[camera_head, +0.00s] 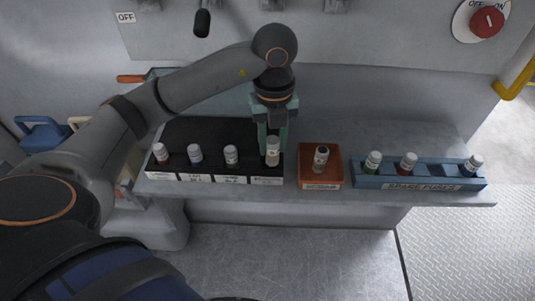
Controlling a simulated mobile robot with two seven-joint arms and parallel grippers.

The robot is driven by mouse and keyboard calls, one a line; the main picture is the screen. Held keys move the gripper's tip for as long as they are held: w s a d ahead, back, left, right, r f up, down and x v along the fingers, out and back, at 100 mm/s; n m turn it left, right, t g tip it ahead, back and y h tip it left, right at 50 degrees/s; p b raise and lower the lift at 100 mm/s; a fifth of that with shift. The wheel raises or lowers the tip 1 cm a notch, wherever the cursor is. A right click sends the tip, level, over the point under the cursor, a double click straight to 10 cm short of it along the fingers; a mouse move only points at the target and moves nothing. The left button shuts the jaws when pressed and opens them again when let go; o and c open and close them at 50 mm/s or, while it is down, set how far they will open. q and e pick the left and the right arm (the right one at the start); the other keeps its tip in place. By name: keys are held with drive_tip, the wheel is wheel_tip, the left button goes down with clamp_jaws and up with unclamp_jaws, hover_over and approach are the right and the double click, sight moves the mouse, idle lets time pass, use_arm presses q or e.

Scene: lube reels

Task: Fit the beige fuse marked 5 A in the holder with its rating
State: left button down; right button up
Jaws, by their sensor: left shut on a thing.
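The beige fuse (273,153) stands upright at the right end of the black fuse holder block (215,133), above the rightmost label. It stands a little taller than the fuses beside it, and I cannot tell how deep it sits. My left gripper (273,138) points down over it with its green fingers shut on it. The marking on the fuse and the holder labels (266,181) are too small to read. My right gripper is not in view.
A red-banded fuse (161,153), a blue-banded fuse (195,153) and another pale-topped fuse (231,155) stand in the block. An orange tray (321,186) holds one dark fuse (321,157). A blue spare-fuse rack (393,182) holds three fuses. The metal shelf (340,130) behind is clear.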

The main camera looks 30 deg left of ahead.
sight(268, 153)
use_arm(q)
drive_tip(key=shift+w+a+f, duration=0.35)
drive_tip(key=shift+a+f, duration=0.25)
drive_tip(key=shift+f, duration=0.1)
drive_tip(key=shift+w+a+f, duration=0.15)
drive_tip(key=shift+a+f, duration=0.2)
drive_tip(key=shift+f, duration=0.15)
wheel_tip(268, 153, down, 3)
drive_tip(key=shift+f, duration=0.1)
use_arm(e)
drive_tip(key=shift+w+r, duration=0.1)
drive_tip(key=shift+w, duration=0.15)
